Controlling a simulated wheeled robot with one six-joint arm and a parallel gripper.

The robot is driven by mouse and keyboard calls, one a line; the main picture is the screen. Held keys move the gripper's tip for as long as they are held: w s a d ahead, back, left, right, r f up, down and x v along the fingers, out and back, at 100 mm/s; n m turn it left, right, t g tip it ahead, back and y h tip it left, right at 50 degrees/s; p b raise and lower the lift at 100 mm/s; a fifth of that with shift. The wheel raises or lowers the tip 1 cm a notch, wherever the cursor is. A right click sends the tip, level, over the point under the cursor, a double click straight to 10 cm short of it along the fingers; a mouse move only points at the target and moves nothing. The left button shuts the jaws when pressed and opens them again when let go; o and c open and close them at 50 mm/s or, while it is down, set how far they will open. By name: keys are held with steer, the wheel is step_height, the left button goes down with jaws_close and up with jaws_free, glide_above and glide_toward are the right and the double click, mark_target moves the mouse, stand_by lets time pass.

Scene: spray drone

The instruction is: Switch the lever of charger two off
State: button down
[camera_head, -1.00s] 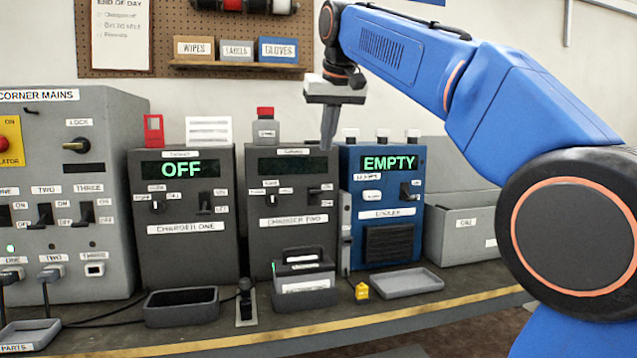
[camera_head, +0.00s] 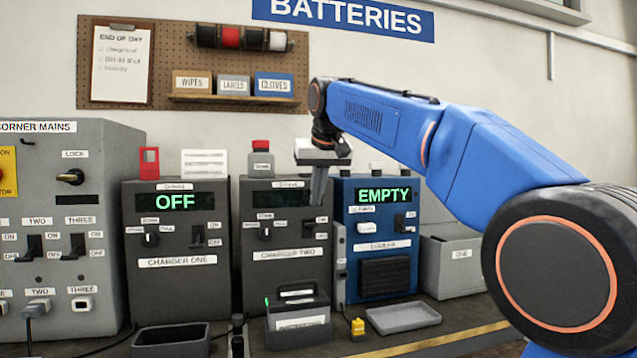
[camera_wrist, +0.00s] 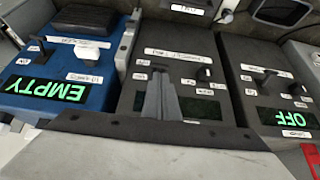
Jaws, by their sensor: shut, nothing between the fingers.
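Charger two (camera_head: 287,275) is a dark grey box between charger one and the blue cooler. Its display (camera_head: 277,198) looks dark, with no readable text. Its small black lever (camera_head: 309,229) is on the right of the front panel, below the display; its exact position is hard to tell. My gripper (camera_head: 318,203) is shut and empty, pointing down just above that lever, apart from it in the head view. In the wrist view the shut fingers (camera_wrist: 160,98) stand in front of charger two's panel; the lever (camera_wrist: 158,68) shows just beyond them, partly hidden.
Charger one (camera_head: 175,285) at left reads OFF and has its own lever (camera_head: 198,235). The blue cooler (camera_head: 375,240) at right reads EMPTY. A grey caddy (camera_head: 298,330), a yellow item (camera_head: 358,327) and trays stand on the bench in front. The corner mains box (camera_head: 70,220) is at far left.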

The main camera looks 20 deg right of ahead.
mark_target(311, 224)
steer(key=x, duration=0.6)
steer(key=shift+w+f, duration=0.2)
steer(key=shift+f, duration=0.1)
steer(key=shift+s+f+t, duration=0.4)
steer(key=shift+f+t, duration=0.05)
steer(key=shift+t, duration=0.25)
steer(key=f+t, duration=0.2)
steer(key=s+f+t, duration=0.1)
steer(key=f+t, duration=0.1)
steer(key=shift+s+f+t, duration=0.1)
steer(key=shift+f+t, duration=0.25)
steer(key=shift+t, duration=0.05)
stand_by(0.5)
steer(key=shift+r, duration=0.15)
steer(key=shift+r, duration=0.7)
